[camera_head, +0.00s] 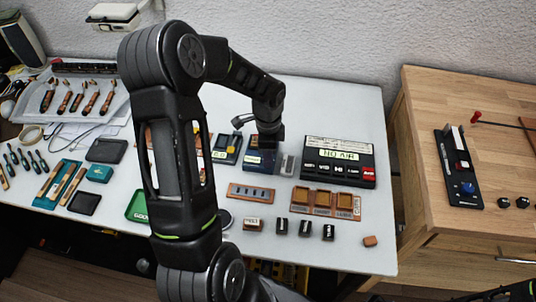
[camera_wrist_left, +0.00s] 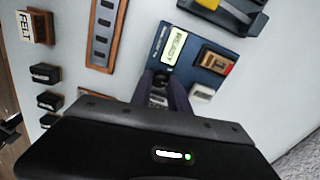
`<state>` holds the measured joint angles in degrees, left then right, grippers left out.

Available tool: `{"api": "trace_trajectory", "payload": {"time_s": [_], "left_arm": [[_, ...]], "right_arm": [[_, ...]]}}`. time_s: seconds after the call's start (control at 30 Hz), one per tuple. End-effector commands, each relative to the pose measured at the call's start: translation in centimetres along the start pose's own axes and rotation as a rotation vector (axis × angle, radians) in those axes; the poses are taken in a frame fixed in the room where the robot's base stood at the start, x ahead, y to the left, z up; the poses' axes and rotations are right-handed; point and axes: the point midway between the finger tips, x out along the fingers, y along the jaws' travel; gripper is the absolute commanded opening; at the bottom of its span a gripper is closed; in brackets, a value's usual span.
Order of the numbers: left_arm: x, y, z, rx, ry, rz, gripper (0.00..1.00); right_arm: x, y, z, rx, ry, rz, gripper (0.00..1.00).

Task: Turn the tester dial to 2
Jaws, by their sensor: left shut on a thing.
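The tester is a dark blue box (camera_head: 262,160) on the white table, partly hidden under my left gripper in the head view. In the left wrist view the tester (camera_wrist_left: 190,52) shows a lit display that seems to read READY and a tan block in a slot. My left gripper (camera_wrist_left: 167,90) points down at the tester, its two dark fingers shut on a small dark knob, seemingly the dial (camera_wrist_left: 159,99). The dial's setting cannot be read. My left gripper (camera_head: 265,138) is small and dark in the head view. My right gripper is not in view.
A black box with a NO AIR display (camera_head: 338,160) stands to the right of the tester. An orange-brown tray (camera_head: 326,203) and several small labelled blocks lie in front. A slotted strip (camera_head: 251,193) lies closer. A wooden cabinet (camera_head: 440,215) stands at the right.

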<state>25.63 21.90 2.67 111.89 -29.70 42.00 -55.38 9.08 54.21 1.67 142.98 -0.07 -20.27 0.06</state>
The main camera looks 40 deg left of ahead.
Motion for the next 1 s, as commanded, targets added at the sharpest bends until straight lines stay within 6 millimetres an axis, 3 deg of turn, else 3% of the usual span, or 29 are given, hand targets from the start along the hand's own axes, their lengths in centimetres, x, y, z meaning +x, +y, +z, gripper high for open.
{"api": "trace_trajectory", "payload": {"time_s": [0.17,0.2,0.43,0.77,1.0], "left_arm": [[0.0,0.0,0.0,-0.001,0.0,-0.001,0.0],[0.0,0.0,0.0,-0.001,0.0,-0.001,0.25],[0.0,0.0,0.0,-0.002,0.0,-0.001,0.43],[-0.3,-0.1,0.0,-0.002,0.0,-0.001,0.43],[-3.2,-0.1,-0.1,-0.001,0.002,-0.005,0.43]], "right_arm": [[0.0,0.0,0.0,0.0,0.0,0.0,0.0],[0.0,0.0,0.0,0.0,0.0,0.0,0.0],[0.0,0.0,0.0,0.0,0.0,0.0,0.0],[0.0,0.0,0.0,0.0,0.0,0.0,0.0],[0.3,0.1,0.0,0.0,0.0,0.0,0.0]]}}
